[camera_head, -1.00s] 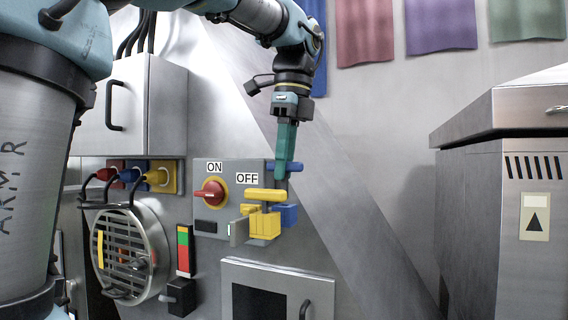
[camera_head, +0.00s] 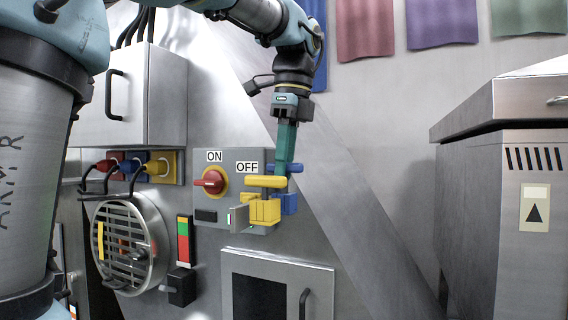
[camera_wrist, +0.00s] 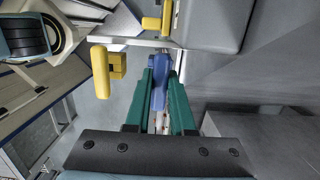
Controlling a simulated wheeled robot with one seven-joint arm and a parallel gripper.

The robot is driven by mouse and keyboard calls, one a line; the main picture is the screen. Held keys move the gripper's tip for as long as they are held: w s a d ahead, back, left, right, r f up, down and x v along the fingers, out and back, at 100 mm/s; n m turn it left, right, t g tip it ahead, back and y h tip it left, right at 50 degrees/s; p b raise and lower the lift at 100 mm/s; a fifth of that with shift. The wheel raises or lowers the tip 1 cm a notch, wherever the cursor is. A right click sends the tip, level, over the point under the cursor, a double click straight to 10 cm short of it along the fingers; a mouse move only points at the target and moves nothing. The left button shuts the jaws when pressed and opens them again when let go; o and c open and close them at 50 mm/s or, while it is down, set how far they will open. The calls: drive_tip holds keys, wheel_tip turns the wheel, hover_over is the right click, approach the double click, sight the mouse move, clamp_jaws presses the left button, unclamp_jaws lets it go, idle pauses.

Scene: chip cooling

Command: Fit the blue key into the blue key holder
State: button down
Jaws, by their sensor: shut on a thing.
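My gripper (camera_head: 287,158) points down in front of the grey switch panel, its green fingers shut on the blue key. The key's blue handle (camera_head: 294,168) shows at the fingertips in the head view. In the wrist view the blue key (camera_wrist: 158,75) lies between the two fingers. The blue key holder (camera_head: 290,204) is on the panel's right side, just below the key and partly hidden by a yellow block. The key's lower end is hidden behind the yellow parts, so I cannot tell whether it touches the holder.
A yellow key handle (camera_head: 265,182) and yellow holder (camera_head: 264,211) stand close left of the blue holder. The red switch (camera_head: 212,182) is farther left. A round vent (camera_head: 125,245) and cabinet (camera_head: 278,285) are lower. Bare wall lies right of the panel.

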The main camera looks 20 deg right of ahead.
drive_tip(key=shift+f+b, duration=0.45)
drive_tip(key=shift+f, duration=0.4)
drive_tip(key=c, duration=0.7)
unclamp_jaws()
drive_tip(key=shift+r, duration=0.15)
drive_tip(key=r, duration=0.7)
drive_tip(key=s+d+r, duration=0.1)
drive_tip(key=r, duration=0.2)
drive_tip(key=shift+r, duration=0.25)
